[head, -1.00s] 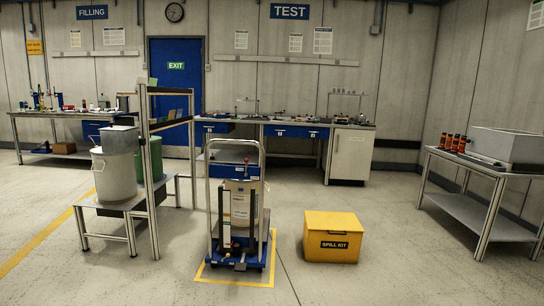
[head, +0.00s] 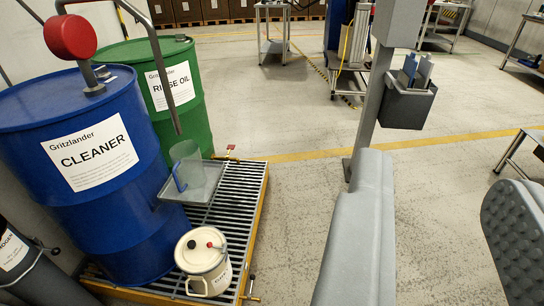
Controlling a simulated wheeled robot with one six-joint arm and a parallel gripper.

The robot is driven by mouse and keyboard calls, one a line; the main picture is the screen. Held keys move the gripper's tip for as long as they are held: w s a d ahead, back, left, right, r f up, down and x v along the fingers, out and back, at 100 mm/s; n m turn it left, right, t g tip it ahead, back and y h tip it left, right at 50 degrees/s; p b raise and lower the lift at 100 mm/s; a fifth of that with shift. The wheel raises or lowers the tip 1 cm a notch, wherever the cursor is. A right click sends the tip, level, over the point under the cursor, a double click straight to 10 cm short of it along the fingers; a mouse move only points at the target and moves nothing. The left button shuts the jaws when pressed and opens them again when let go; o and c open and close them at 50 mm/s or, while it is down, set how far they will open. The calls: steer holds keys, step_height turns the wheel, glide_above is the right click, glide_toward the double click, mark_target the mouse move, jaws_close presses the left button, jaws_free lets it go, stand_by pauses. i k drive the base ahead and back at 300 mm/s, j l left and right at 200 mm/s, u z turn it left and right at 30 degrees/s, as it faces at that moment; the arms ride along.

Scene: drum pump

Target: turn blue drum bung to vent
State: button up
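The blue drum (head: 110,220), labelled CLEANER, stands upright at the left on a slatted grate. A grey stem (head: 84,72) rises from its lid with a round red part (head: 73,37) at its upper end. A small grey fitting (head: 103,73) sits on the lid beside the stem. I cannot tell whether it is the bung, or whether a bung is open or closed. A dark curved pipe (head: 162,62) hangs in front of the drums, its tip above a clear jug (head: 186,163) with a blue handle.
A green drum (head: 197,118), labelled RINSE OIL, stands behind. The jug is in a grey tray (head: 206,186) on the grate (head: 238,205). A cream can (head: 205,268) stands at the grate's front. A grey cylinder (head: 30,275) is at the lower left.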

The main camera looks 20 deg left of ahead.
mark_target(101, 73)
steer(key=u, duration=1.75)
steer(key=z, duration=0.25)
steer(key=l+u, duration=0.2)
steer(key=l, duration=1.5)
